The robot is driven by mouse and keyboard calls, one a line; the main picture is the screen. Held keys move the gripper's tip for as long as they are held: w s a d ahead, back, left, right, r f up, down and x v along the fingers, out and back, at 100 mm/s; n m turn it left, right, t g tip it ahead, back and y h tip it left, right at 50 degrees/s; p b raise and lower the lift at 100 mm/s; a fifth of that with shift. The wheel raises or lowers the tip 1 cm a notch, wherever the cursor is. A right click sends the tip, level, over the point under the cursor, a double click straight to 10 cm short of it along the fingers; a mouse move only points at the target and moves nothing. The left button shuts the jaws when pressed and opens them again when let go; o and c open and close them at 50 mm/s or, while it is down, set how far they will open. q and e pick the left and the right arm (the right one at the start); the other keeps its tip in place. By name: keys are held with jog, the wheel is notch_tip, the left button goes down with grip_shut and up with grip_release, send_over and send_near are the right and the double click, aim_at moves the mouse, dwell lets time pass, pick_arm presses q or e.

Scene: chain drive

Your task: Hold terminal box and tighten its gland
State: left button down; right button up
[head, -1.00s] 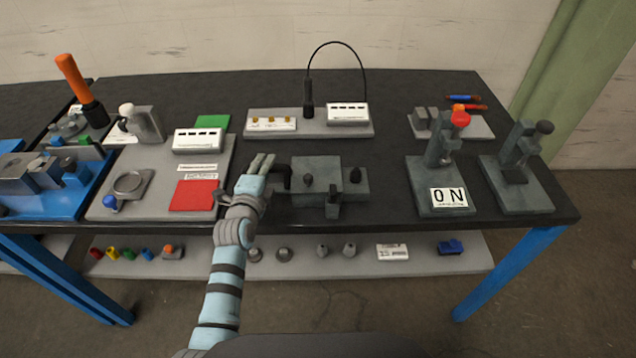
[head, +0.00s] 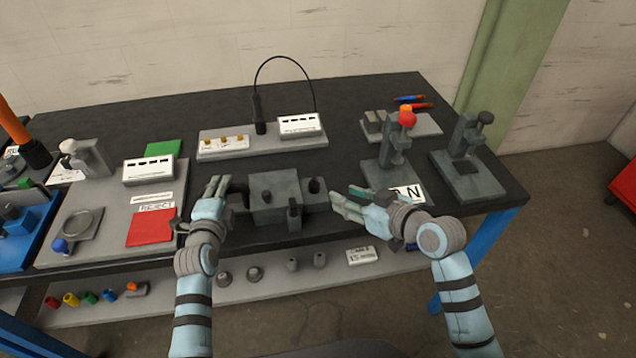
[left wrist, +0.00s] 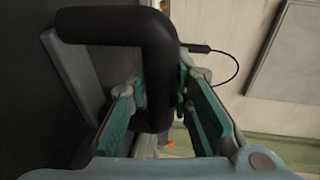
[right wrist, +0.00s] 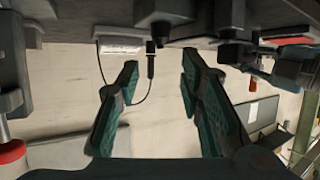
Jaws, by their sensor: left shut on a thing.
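The dark grey terminal box (head: 274,192) sits on the bench in the middle of the head view. A black bent handle (head: 238,188) sticks out of its left side; it fills the upper left of the left wrist view (left wrist: 158,60). My left gripper (head: 215,188) is shut on this handle, with its fingers on either side of it. A black knob (head: 314,186) stands at the box's right end, and a dark lever (head: 294,214) is on its front; I cannot tell which is the gland. My right gripper (head: 338,203) is open and empty, just right of the box.
Two grey presses (head: 394,155) (head: 467,160) stand to the right, the nearer one beside my right arm. Behind the box is a grey panel (head: 205,143) with a black cable probe (head: 260,115). A grey board with a red pad (head: 151,227) lies left. Bench between box and panel is clear.

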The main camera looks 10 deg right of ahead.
aim_at(316, 183)
jog(key=x, duration=1.1)
jog(key=shift+w+a+r, duration=0.1)
jog(key=shift+w+a, duration=0.2)
jog(key=shift+w, duration=0.1)
grip_shut()
jog(key=shift+s+a+m+t+h, duration=0.15)
jog(key=shift+m+t+h, duration=0.55)
jog(key=shift+m+h, duration=0.95)
grip_release()
